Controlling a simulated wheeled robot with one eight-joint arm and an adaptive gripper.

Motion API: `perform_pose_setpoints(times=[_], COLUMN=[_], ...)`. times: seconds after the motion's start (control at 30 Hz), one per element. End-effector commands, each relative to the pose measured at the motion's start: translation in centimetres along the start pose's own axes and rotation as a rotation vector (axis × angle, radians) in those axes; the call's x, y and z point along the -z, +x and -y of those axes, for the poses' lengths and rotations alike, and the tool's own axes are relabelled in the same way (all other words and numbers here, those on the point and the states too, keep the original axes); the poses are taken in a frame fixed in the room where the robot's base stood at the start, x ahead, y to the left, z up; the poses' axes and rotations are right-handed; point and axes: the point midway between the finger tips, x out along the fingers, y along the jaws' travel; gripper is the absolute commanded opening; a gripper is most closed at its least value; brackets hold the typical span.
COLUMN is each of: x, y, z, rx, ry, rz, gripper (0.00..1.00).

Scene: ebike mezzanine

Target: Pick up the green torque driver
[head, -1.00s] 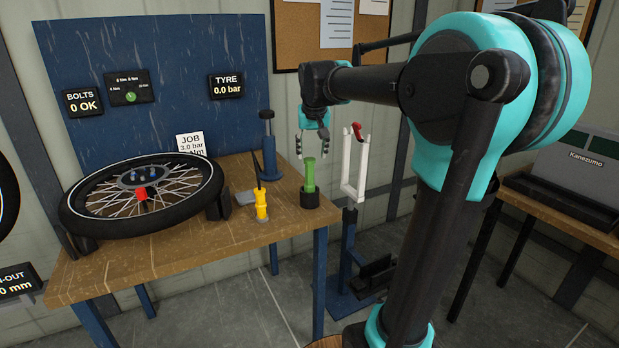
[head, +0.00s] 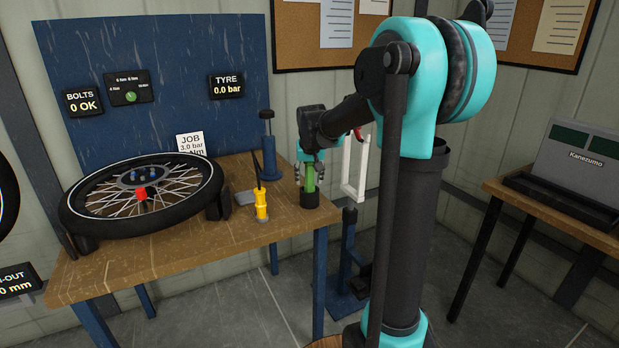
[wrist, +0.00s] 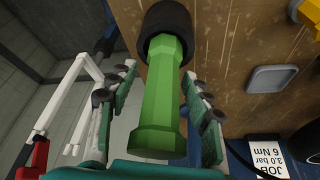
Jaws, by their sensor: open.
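The green torque driver (head: 309,179) stands upright in a black round holder (head: 310,199) at the right edge of the workbench. My gripper (head: 310,184) is above the holder, with its fingers down on either side of the driver. In the wrist view the green driver (wrist: 161,95) runs between my two open fingers (wrist: 158,98), with a gap visible on each side. Its lower end sits inside the black holder (wrist: 165,25).
A yellow tool (head: 261,205) and a grey tray (head: 245,197) are left of the holder. A blue stand (head: 269,150) is behind. A spoked wheel (head: 100,219) fills the bench's left. A white fork-shaped stand (head: 362,170) is close on the right.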

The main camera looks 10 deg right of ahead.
Motion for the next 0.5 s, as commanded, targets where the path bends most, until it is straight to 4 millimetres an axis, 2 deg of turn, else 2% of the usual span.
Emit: perform_pose_setpoints(times=[0.23,0.5], x=[-0.01,-0.01], y=[0.17,0.16], z=[-0.01,0.00], rx=[0.000,0.000], ry=[0.000,0.000], rz=[0.000,0.000], gripper=[0.50,0.16])
